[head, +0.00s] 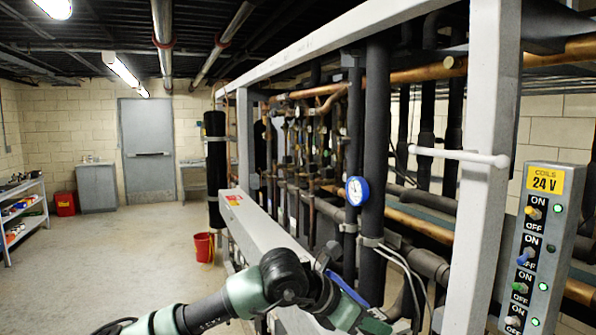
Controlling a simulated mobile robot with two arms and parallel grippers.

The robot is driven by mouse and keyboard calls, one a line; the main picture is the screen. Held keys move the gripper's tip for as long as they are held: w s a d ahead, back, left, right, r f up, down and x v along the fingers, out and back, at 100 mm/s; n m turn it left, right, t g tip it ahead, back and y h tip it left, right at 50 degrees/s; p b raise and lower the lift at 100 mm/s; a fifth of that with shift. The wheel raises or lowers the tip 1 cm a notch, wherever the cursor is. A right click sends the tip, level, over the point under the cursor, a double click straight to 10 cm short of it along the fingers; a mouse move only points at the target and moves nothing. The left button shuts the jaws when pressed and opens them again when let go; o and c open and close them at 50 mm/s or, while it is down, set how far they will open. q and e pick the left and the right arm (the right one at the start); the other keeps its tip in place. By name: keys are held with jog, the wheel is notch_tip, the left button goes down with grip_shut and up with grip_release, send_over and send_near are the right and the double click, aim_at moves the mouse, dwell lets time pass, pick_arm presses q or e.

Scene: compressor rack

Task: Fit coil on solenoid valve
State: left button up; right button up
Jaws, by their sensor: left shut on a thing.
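My left gripper (372,323) is low in the head view, at the end of the arm that comes in from the left, in front of the rack's lower pipes. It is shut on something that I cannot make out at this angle. A blue strip (346,289) shows beside it; I cannot tell what it belongs to. I cannot pick out the coil or the solenoid valve for sure among the crowded pipes. My right gripper is not in view.
The compressor rack's white post (482,170) stands right of my gripper. A blue-rimmed gauge (357,191) hangs on the pipes. A switch panel marked "COILS 24 V" (541,245) is at the right. A red bucket (204,247) stands on the open floor at left.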

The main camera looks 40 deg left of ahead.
pick_arm(q)
jog(key=shift+r+p, duration=0.65)
jog(key=shift+r, duration=0.85)
jog(key=shift+f, duration=0.1)
